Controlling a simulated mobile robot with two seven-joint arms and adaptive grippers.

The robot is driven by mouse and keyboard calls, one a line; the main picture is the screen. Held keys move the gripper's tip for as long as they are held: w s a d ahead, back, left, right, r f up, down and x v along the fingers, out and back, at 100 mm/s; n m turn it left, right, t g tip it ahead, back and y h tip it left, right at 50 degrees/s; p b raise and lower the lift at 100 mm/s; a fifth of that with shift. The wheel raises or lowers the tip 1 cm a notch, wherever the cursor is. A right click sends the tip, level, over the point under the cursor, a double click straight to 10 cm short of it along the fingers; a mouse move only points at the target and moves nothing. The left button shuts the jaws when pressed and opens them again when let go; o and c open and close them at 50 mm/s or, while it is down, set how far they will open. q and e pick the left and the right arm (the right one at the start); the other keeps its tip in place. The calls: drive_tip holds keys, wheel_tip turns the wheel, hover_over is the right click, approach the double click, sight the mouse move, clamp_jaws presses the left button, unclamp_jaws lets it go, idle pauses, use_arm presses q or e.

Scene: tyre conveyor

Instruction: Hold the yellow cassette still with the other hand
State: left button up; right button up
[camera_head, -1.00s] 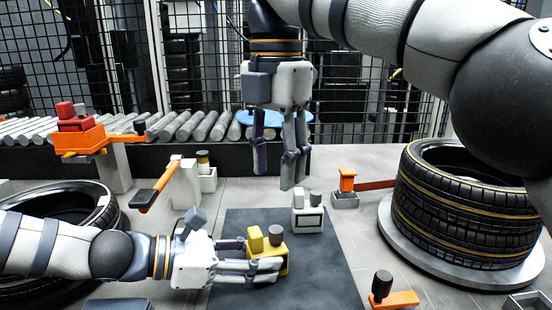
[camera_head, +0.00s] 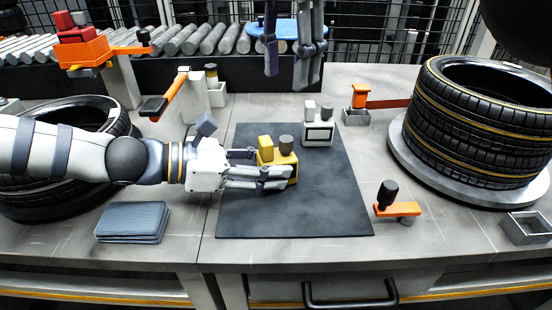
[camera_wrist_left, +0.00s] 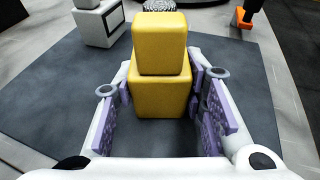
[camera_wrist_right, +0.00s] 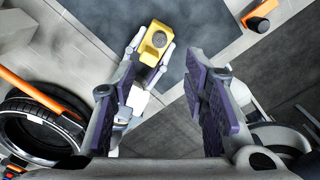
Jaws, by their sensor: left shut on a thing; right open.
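The yellow cassette (camera_head: 284,166) stands upright on the dark mat (camera_head: 300,215), with a yellow block and a grey knob on top. My left gripper (camera_head: 262,172) is shut on it from the left side, with fingers along its sides. In the left wrist view the cassette (camera_wrist_left: 160,80) sits between the two finger pads. My right gripper (camera_head: 292,60) is open and empty above the far side of the table, pointing down. In the right wrist view the cassette (camera_wrist_right: 155,42) shows beyond the open fingers, held by my left gripper.
A white cassette (camera_head: 318,132) stands on the mat behind the yellow one. Stacked tyres (camera_head: 480,120) stand at the right, another tyre (camera_head: 60,200) at the left. Grey cloths (camera_head: 133,222) and an orange-handled tool (camera_head: 397,207) lie near the front. The mat's front is clear.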

sight(286, 139)
wheel_tip(286, 139, down, 12)
drive_tip(key=m, duration=0.3)
drive_tip(key=shift+f, duration=0.1)
drive_tip(key=shift+c, duration=0.6)
clamp_jaws()
